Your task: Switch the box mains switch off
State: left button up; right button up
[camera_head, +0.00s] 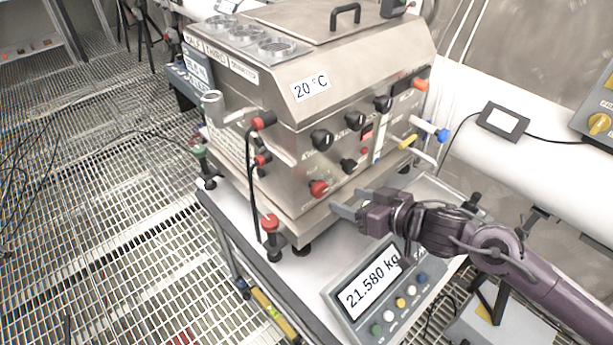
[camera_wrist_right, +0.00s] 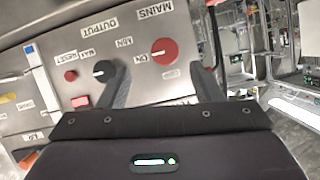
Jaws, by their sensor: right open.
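The red mains knob (camera_head: 318,188) is at the lower left of the steel box's front panel. In the right wrist view the mains knob (camera_wrist_right: 166,52) appears upside down under the label MAINS, its white mark towards the word ON. My right gripper (camera_head: 338,210) is open and empty, just in front of the panel, below and right of the knob in the head view. In the wrist view the knob lies between the two fingers, beyond their tips; I see no contact. The steel box (camera_head: 290,140) stands on a bench. My left gripper is not in view.
A black output knob (camera_wrist_right: 103,70) and a red reset button (camera_wrist_right: 70,75) sit beside the mains knob. A scale display (camera_head: 375,290) reading 21.580 kg stands below my right gripper. A red-topped post (camera_head: 269,224) stands at the box's near corner.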

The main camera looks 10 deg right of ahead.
aim_at(323, 190)
jog(key=shift+w+a+f+y+p, duration=0.15)
jog(key=shift+w+a+p, duration=0.1)
jog(key=shift+w+a, duration=0.35)
jog(key=shift+w+a+f+y+p, duration=0.1)
jog(key=shift+w+a+y+p, duration=0.1)
jog(key=shift+w+a, duration=0.4)
jog(key=x, duration=0.3)
jog(key=shift+w+a+f, duration=0.15)
jog(key=shift+w+f, duration=0.1)
jog(key=shift+w, duration=0.05)
jog(key=shift+w+a, duration=0.1)
jog(key=shift+f, duration=0.1)
jog(key=c, duration=0.7)
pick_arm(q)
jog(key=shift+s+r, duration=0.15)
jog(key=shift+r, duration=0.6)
pick_arm(e)
jog(key=shift+c, duration=1.4)
